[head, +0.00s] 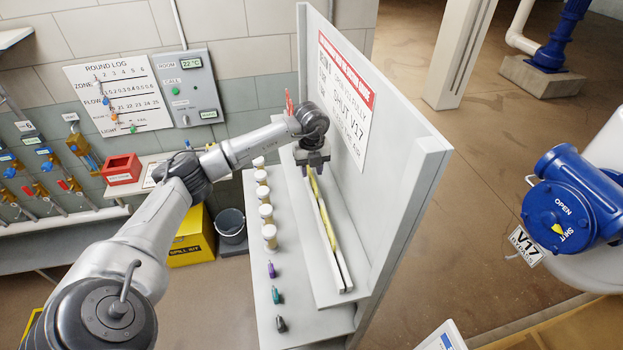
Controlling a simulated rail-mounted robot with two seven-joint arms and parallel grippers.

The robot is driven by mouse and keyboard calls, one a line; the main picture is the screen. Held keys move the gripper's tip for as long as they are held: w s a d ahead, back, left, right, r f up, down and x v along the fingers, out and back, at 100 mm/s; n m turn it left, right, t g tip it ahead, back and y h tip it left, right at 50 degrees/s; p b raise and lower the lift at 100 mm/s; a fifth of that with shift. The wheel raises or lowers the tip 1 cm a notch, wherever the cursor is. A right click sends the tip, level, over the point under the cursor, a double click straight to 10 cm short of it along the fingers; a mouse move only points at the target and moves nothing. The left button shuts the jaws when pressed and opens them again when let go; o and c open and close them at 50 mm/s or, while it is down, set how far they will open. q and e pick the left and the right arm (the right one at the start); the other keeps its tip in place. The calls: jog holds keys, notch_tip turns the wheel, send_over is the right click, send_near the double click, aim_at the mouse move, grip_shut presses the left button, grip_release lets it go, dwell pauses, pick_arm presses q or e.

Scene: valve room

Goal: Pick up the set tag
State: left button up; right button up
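My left gripper (314,172) points down over the far end of a narrow white slotted rack (341,270) on the white bench. Yellow strips (325,215) stand in the slot. One reaches up to the fingers; I cannot tell whether they grip it. I cannot pick out which piece is the set tag; it may be among these strips or hidden by the gripper. A small red piece (288,103) shows behind my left wrist, partly covered. My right gripper is out of view.
An upright white panel (410,180) with a red-headed sign (345,95) stands close right of the gripper. Several capped jars (265,212) and small bottles (276,294) line the bench's left side. A blue valve actuator (570,205) with a V17 plate (525,246) is at right.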

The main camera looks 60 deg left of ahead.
pick_arm(q)
jog(key=shift+f, duration=1.25)
grip_shut()
